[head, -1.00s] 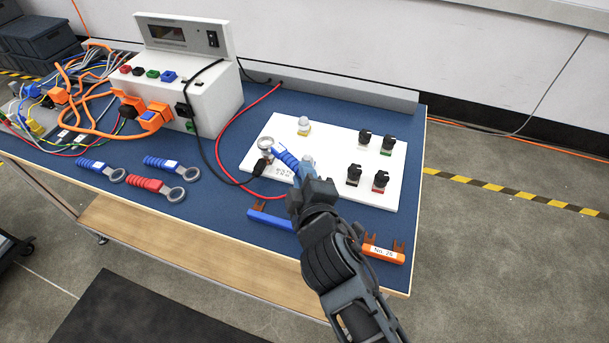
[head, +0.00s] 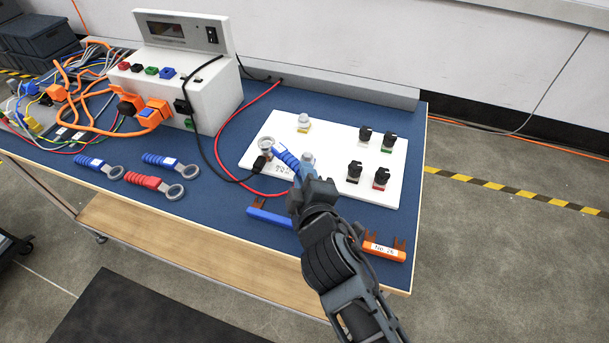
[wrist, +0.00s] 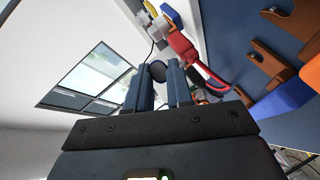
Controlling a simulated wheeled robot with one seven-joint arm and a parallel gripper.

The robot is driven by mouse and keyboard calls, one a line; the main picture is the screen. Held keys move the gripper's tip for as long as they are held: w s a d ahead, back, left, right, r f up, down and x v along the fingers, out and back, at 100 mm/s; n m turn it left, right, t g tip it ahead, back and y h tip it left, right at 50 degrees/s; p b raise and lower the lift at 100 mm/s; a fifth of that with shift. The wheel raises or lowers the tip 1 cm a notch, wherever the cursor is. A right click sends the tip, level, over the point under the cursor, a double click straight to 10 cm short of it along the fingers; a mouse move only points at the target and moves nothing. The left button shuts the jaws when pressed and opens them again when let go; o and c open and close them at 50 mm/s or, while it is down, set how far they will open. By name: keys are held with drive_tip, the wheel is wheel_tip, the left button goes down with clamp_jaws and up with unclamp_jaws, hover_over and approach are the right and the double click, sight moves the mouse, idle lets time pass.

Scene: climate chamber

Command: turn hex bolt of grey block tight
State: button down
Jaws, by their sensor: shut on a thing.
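My gripper (head: 308,184) is shut on a blue-handled ring wrench (head: 287,159) above the front of the white plate (head: 335,138). The wrench points up and left, its ring end at a pale round bolt head (head: 266,142) at the plate's left edge. The block under that head is mostly hidden, and I cannot tell its colour or whether the ring is fully seated. In the wrist view, my two fingers (wrist: 157,92) have a dark round end (wrist: 157,70) between them.
Three more ring wrenches, two blue (head: 98,167) (head: 170,162) and one red (head: 153,184), lie left on the blue mat. Red and black cables (head: 226,128) run close by. An orange holder (head: 383,250) sits in front.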

drive_tip(key=shift+f+b, duration=0.55)
drive_tip(key=shift+f, duration=0.1)
idle(1.6)
drive_tip(key=shift+s+a+f+m+h+b, duration=0.1)
drive_tip(key=shift+s+a+m+h+b, duration=0.3)
drive_tip(key=shift+b, duration=0.75)
drive_tip(key=shift+s+a+f+m+h+b, duration=0.15)
drive_tip(key=shift+a+m+h+b, duration=0.25)
drive_tip(key=shift+b, duration=0.7)
